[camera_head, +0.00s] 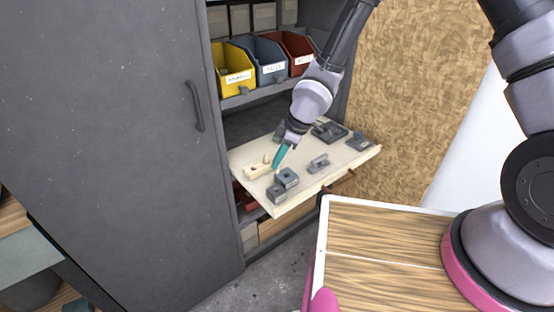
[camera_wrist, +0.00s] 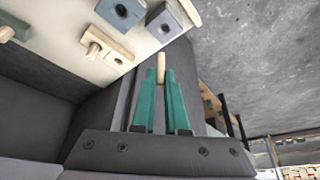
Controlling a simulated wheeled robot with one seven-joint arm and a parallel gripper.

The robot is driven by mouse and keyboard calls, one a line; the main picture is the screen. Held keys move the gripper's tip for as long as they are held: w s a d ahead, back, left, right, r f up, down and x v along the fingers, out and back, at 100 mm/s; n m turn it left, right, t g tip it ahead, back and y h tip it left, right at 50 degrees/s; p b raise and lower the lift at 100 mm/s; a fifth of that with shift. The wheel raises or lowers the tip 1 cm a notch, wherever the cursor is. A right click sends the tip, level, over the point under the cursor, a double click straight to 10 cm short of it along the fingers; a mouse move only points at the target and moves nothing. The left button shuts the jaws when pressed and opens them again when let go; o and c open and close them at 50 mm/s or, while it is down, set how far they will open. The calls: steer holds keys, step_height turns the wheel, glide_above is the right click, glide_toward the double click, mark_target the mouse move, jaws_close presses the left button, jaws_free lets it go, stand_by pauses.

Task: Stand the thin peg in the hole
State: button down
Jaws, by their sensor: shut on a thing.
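My gripper (camera_head: 280,157) has teal fingers, which also show in the wrist view (camera_wrist: 160,100). It is shut on a thin pale wooden peg (camera_wrist: 161,68), whose end sticks out past the fingertips. In the head view the fingers point down over the pull-out shelf, close to the grey blocks; the peg is hard to make out there. Two grey blocks stand side by side, one (camera_head: 287,177) behind the other (camera_head: 276,193). In the wrist view both blocks, one (camera_wrist: 122,10) left and one (camera_wrist: 164,26) right, show a dark round hole. The peg is apart from both holes.
A pale wooden holder (camera_head: 257,171) lies left of the grey blocks on the pale shelf (camera_head: 310,188). Grey fixtures (camera_head: 318,163) sit to the right and behind. Yellow (camera_head: 235,78), blue and red bins stand above. A grey cabinet door (camera_head: 120,130) is at left.

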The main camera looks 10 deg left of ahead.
steer(key=shift+s+a+f, duration=0.2)
steer(key=shift+f, duration=4.1)
steer(key=c, duration=0.9)
jaws_free()
steer(key=shift+o, duration=0.2)
steer(key=shift+w, duration=0.1)
steer(key=v, duration=1)
steer(key=shift+r, duration=0.35)
steer(key=shift+d, duration=0.2)
